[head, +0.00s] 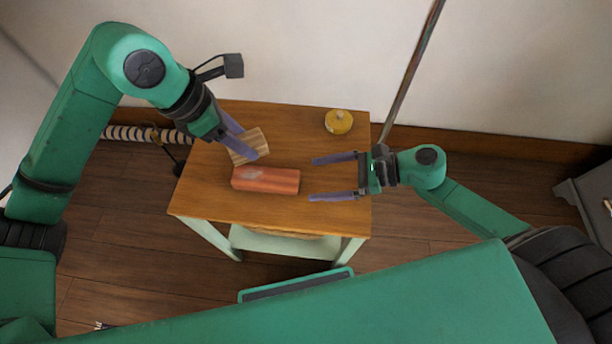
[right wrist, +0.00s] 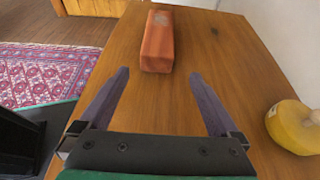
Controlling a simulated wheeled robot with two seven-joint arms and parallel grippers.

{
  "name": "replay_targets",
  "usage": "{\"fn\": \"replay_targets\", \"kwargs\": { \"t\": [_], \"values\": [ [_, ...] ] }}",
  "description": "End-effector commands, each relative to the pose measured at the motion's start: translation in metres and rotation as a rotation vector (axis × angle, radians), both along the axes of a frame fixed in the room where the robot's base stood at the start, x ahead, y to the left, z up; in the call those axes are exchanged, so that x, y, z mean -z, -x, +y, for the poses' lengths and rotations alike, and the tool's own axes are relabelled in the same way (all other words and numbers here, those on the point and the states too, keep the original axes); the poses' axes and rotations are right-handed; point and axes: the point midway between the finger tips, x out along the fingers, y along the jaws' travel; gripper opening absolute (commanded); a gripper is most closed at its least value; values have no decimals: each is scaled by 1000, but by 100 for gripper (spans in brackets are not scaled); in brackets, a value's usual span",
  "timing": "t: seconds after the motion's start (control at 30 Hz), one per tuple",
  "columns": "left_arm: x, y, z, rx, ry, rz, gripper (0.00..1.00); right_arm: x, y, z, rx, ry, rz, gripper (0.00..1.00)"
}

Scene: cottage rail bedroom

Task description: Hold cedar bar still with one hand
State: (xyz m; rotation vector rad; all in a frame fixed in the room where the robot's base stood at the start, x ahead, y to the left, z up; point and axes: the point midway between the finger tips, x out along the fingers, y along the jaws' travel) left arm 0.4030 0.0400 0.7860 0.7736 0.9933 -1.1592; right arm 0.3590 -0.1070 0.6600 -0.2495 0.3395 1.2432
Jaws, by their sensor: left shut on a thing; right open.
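The cedar bar (head: 265,181), a reddish block with a pale patch on top, lies flat on the wooden table (head: 215,195). It also shows in the right wrist view (right wrist: 158,45), beyond the fingertips with one end facing them. My right gripper (head: 312,180) is open and empty, to the right of the bar; its two fingers point at the bar's right end with a small gap. My left gripper (head: 247,143) is shut on a striped tan block (head: 242,151), held tilted just behind the bar. Whether that block touches the table is unclear.
A round yellow object with a knob (head: 339,122) stands at the table's back right; it also shows in the right wrist view (right wrist: 294,125). A thin pole (head: 410,75) leans behind the table. The tabletop's front and right are clear. A patterned rug (right wrist: 45,72) lies on the floor.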

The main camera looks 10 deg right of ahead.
Motion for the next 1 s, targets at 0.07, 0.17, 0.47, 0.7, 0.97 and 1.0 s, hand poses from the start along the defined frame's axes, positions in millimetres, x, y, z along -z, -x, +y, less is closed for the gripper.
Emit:
{"fn": "replay_targets", "kwargs": {
  "t": [0.07,0.17,0.47,0.7,0.97,1.0],
  "values": [
    [0,0,0,0,0,0,11,5,-6,17,-1,-2,-6,98],
    [0,0,0,0,0,0,11,12,-11,30,2,-3,-2,98],
    [0,0,0,0,0,0,11,17,-13,41,0,0,1,98],
    [0,0,0,0,0,0,11,17,-13,40,0,0,1,29],
    [0,0,0,0,0,0,11,17,-13,40,1,-1,2,2],
    [0,0,0,0,0,0,11,17,-13,40,1,-1,2,2]
  ]
}}
